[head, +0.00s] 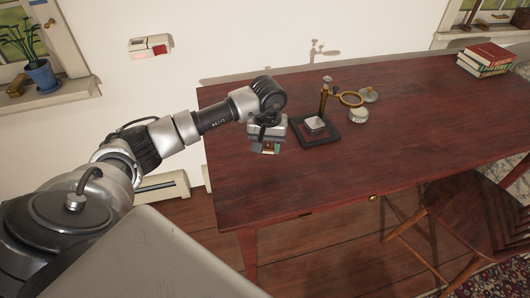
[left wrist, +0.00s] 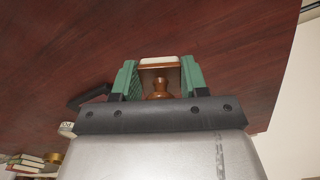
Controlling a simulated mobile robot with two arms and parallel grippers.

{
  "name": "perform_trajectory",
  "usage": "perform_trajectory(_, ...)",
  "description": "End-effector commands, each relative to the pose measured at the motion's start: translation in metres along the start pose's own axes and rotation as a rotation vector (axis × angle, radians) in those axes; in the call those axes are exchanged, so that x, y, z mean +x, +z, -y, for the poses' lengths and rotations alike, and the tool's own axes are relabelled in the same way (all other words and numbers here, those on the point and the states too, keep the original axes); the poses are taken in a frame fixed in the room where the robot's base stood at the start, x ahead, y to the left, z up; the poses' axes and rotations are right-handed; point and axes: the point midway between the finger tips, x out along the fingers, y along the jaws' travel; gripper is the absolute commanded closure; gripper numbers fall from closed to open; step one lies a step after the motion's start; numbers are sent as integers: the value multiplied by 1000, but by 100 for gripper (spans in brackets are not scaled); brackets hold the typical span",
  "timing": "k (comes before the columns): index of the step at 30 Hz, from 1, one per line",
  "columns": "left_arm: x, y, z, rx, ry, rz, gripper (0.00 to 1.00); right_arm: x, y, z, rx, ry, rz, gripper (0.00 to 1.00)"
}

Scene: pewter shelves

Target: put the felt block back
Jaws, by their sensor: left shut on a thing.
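The felt block (left wrist: 158,64) is brown with a pale edge and a turned wooden knob, seen in the left wrist view between my green fingers. My left gripper (left wrist: 160,78) is shut on it, one finger on each side. In the head view my left gripper (head: 268,147) hangs over the left part of the dark red table (head: 410,125), left of a black square-based stand (head: 300,139). The block is small there and mostly hidden by the gripper. I cannot tell its height above the table. My right gripper is in neither view.
A small pale grey piece (head: 315,123) sits on the stand's base. A brass-ringed magnifier (head: 351,99) and round metal containers (head: 358,116) stand to its right. Books (head: 486,58) lie at the far right. A wooden chair (head: 475,215) stands at the front right. The table's middle is clear.

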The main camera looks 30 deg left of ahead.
Motion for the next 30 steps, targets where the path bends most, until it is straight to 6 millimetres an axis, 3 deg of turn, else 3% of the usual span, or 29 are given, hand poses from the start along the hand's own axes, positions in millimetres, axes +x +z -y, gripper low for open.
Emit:
perform_trajectory(5,8,-4,7,0,1,1,78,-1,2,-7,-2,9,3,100)
perform_trajectory(13,43,-3,7,-1,-1,3,78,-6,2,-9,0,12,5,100)
perform_trajectory(25,50,-4,7,0,-1,-1,78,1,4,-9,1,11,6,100)
perform_trajectory(26,48,-4,7,0,0,-1,52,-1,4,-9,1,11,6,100)
perform_trajectory(30,48,-4,7,0,0,-1,31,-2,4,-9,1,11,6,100)
